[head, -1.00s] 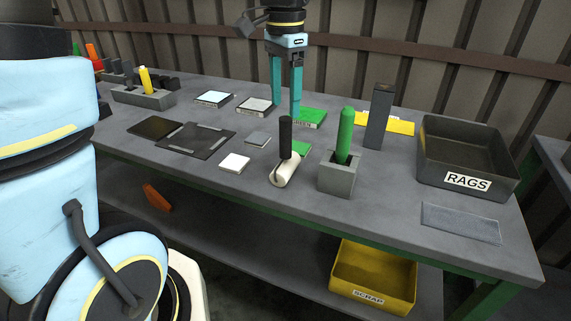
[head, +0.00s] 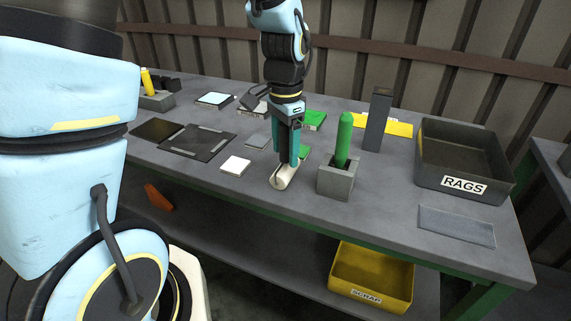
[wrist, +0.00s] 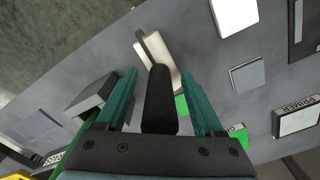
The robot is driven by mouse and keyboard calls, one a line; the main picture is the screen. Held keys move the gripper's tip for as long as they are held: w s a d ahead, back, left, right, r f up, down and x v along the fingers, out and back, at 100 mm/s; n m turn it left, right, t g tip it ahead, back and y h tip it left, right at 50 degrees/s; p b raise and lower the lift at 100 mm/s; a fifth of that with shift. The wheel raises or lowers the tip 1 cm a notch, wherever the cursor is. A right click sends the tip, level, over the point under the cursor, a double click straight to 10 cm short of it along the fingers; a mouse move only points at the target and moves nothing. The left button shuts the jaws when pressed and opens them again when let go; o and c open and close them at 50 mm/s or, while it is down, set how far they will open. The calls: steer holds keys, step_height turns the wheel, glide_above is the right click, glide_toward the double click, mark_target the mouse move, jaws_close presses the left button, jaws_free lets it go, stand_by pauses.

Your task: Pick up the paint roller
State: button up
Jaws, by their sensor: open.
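The paint roller stands on the table with a cream roller head (head: 283,178) at its foot and a black handle (head: 285,143) pointing up. In the wrist view the black handle (wrist: 160,103) lies between the two teal fingers, with the cream head (wrist: 156,55) beyond it. My gripper (head: 290,158) points down over the roller, its fingers on either side of the handle. In the wrist view my gripper (wrist: 163,95) is open, with a visible gap between each finger and the handle. Part of the handle is hidden by the gripper in the head view.
A grey block holding a green-handled tool (head: 343,140) stands close right of the roller. A tall dark post (head: 378,120) and the RAGS bin (head: 463,185) are further right. A white square tile (head: 235,166) lies to the left. The front right table is mostly clear.

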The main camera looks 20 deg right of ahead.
steer(key=shift+c, duration=0.2)
jaws_close()
stand_by(0.3)
